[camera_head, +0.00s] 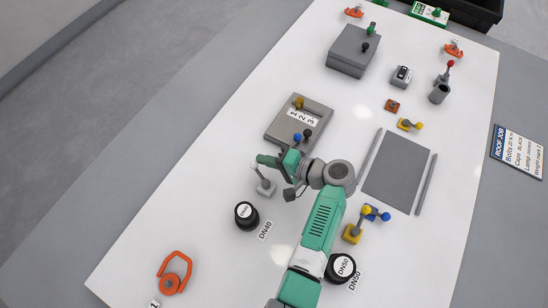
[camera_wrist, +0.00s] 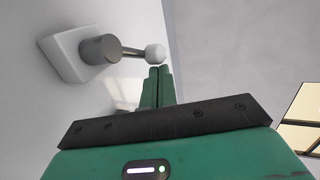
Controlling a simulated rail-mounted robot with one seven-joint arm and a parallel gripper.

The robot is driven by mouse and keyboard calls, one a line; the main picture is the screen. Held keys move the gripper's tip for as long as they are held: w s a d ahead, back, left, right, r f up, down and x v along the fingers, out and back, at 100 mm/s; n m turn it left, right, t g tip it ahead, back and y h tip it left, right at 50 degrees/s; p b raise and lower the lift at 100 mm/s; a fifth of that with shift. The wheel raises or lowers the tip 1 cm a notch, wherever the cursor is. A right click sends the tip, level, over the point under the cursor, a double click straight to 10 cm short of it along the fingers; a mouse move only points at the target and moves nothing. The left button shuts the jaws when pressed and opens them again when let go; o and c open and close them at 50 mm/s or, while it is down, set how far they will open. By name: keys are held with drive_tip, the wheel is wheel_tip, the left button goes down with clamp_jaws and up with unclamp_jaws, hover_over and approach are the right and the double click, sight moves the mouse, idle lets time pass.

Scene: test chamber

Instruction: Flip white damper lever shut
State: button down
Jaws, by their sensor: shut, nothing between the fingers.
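The white damper lever (camera_wrist: 155,53) shows in the wrist view as a white ball on a thin grey rod. The rod comes out of a grey cylinder (camera_wrist: 100,49) on a white base block (camera_wrist: 62,55). My gripper (camera_wrist: 160,70) is shut and empty, its fingertips right beside the ball; I cannot tell whether they touch it. In the head view the damper's pale base (camera_head: 266,188) stands on the table just below my gripper (camera_head: 262,160), with the lever rising up and left from it.
A grey panel (camera_head: 283,136) marked 1, 2, 3 with coloured knobs lies behind my gripper. A black DN40 cap (camera_head: 246,215) stands near the damper, and a black DN50 cap (camera_head: 341,268) stands beside my arm. The white tabletop (camera_head: 190,225) left of the DN40 cap is clear.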

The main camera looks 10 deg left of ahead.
drive_tip(key=shift+s+a+p, duration=0.25)
drive_tip(key=shift+a+p, duration=0.2)
drive_tip(key=shift+a, duration=0.2)
idle(1.3)
drive_tip(key=w+d+r+b, duration=0.1)
drive_tip(key=w+d+r, duration=0.2)
drive_tip(key=d, duration=0.5)
drive_tip(key=shift+w+r, duration=0.2)
drive_tip(key=shift+w, duration=0.65)
